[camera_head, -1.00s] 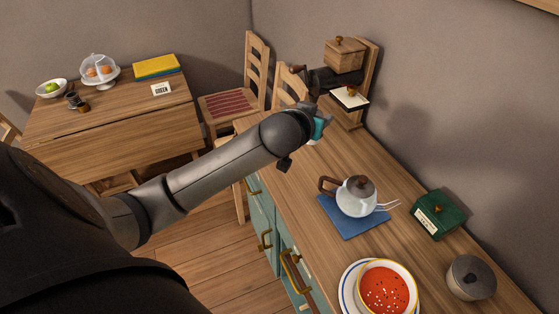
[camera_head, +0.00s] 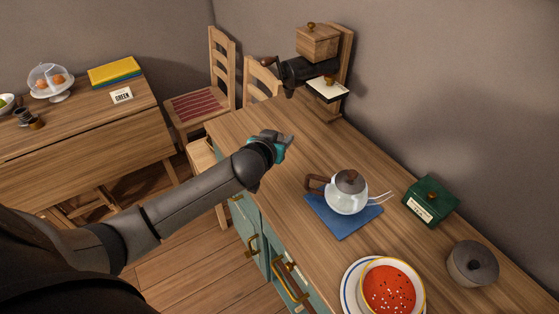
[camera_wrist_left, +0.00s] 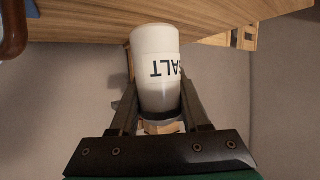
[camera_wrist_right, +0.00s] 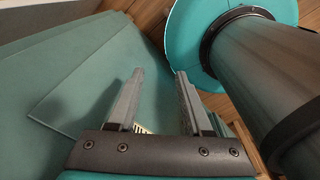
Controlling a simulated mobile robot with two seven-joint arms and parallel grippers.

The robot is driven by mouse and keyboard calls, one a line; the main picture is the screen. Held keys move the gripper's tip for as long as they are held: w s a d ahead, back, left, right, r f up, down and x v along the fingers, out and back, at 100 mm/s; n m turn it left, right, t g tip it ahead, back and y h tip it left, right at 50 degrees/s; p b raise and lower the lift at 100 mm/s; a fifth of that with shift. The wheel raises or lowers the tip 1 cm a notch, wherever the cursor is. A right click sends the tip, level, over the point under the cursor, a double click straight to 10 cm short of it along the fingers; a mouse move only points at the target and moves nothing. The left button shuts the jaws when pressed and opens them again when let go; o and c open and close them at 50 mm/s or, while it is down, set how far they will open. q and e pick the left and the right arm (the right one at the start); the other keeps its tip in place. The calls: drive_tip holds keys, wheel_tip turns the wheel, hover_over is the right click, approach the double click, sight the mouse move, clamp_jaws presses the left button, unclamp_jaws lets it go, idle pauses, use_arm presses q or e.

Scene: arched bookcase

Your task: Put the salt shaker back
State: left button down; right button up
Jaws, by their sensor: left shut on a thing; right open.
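The salt shaker (camera_wrist_left: 157,65) is a white cylinder with dark letters. In the left wrist view it stands between the fingers of my left gripper (camera_wrist_left: 160,100), which is shut on it. In the head view my left gripper (camera_head: 287,142) is over the far part of the wooden counter, left of the teapot; I cannot make out the shaker there, as the gripper hides it. My right gripper (camera_wrist_right: 158,78) is open and empty in the right wrist view, with teal panels beyond it. It is not seen in the head view.
A wall-side coffee grinder (camera_head: 318,42) stands at the far end. A side table (camera_head: 120,145) is at left.

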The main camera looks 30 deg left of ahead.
use_arm(q)
drive_tip(key=shift+f+b, duration=0.9)
drive_tip(key=shift+f, duration=2.7)
drive_tip(key=shift+f, duration=0.1)
drive_tip(key=shift+c, duration=1.9)
unclamp_jaws()
drive_tip(key=shift+s+r, duration=0.2)
drive_tip(key=p+v, duration=0.2)
drive_tip(key=v, duration=0.9)
drive_tip(key=shift+s, duration=0.25)
